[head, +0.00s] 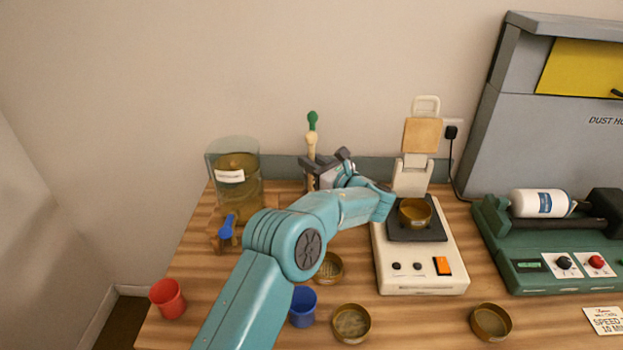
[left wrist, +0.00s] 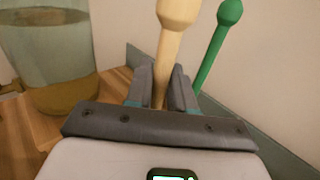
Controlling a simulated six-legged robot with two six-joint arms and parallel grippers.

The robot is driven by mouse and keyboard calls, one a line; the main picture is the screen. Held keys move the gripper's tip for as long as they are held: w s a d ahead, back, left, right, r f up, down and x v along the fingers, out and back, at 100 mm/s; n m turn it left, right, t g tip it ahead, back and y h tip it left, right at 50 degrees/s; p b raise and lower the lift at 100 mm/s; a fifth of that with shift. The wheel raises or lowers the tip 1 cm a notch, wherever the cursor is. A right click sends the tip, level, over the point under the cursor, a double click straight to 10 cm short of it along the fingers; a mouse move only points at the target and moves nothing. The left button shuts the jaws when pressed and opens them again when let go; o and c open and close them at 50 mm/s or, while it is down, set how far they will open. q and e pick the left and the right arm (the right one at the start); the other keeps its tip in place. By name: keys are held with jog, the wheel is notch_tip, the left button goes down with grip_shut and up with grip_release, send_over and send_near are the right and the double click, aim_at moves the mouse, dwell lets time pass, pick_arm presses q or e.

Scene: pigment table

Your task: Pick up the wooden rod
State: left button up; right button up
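The wooden rod (head: 311,146) is pale, with a rounded knob at its top, and stands about upright at the back of the table. It also shows in the left wrist view (left wrist: 171,45), running down between the fingers. My left gripper (head: 312,168) reaches it from the front right. In the left wrist view its two dark fingers (left wrist: 162,85) lie close on both sides of the shaft, with no clear gap. The rod's lower end is hidden by the gripper. My right gripper is not in view.
A green knobbed rod (head: 313,121) stands right behind. A glass jar (head: 234,170) is at the left and a white scale (head: 422,262) at the right. Red (head: 168,298) and blue (head: 302,307) cups and several brass dishes stand in front. A green machine (head: 540,240) is far right.

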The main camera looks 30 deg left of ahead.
pick_arm(q)
grip_shut()
jog(key=shift+s+a, duration=0.1)
jog(key=shift+r, duration=0.1)
